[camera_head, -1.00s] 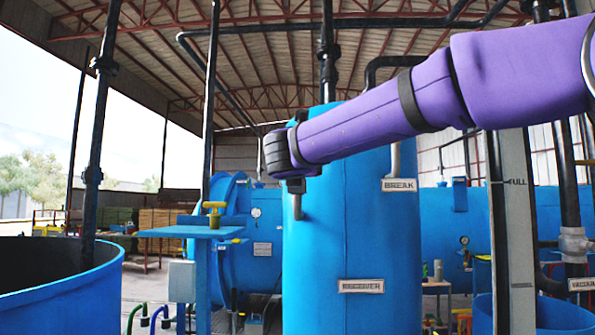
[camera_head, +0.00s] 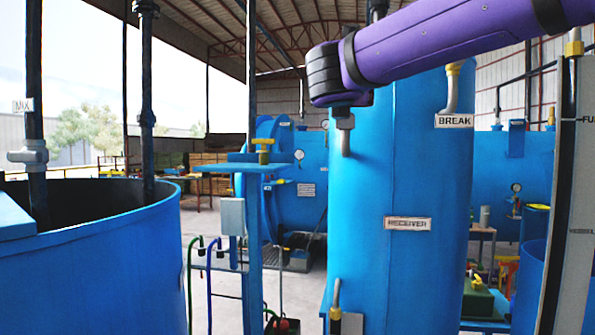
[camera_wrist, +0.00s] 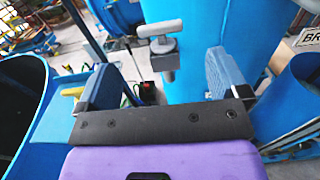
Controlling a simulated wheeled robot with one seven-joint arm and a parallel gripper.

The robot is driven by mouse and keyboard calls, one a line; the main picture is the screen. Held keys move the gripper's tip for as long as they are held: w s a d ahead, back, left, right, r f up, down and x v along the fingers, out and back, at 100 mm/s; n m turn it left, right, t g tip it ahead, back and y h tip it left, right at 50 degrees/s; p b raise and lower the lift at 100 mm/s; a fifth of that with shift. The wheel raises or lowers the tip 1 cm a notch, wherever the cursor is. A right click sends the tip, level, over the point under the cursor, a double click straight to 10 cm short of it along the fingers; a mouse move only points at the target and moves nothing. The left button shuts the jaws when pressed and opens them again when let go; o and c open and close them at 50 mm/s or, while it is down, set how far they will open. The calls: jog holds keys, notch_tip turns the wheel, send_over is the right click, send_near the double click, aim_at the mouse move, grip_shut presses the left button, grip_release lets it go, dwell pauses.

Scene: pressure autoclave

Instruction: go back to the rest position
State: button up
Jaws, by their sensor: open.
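My gripper (camera_wrist: 160,64) shows in the wrist view with its two grey-blue fingers spread wide apart. It is open and holds nothing. A pale grey pipe end with a crossbar (camera_wrist: 160,32) stands beyond the fingers, in front of the blue receiver. My purple arm (camera_head: 430,45) crosses the upper right of the head view, its dark rounded joint overlapping the receiver tank (camera_head: 400,185). The fingers cannot be made out in the head view.
A wide open blue tank (camera_head: 100,270) fills the lower left. A blue stand with a yellow-handled valve (camera_head: 263,148) rises between it and the receiver. A BREAK sign (camera_head: 453,121) and a tall gauge board (camera_head: 578,220) are at the right. Some floor (camera_head: 295,290) shows behind the stand.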

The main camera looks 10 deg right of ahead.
jog(key=s+d+f+m+g+y, duration=0.1)
jog(key=s+d+f+m+g, duration=0.7)
jog(key=s+d+f+m, duration=0.6)
jog(key=s+a+f+m+g+y, duration=0.3)
jog(key=s+f+m+y, duration=0.3)
jog(key=s+f+m, duration=0.8)
notch_tip(320, 180, down, 2)
jog(key=m, duration=0.3)
jog(key=shift+s+a, duration=0.3)
jog(key=shift+s, duration=0.05)
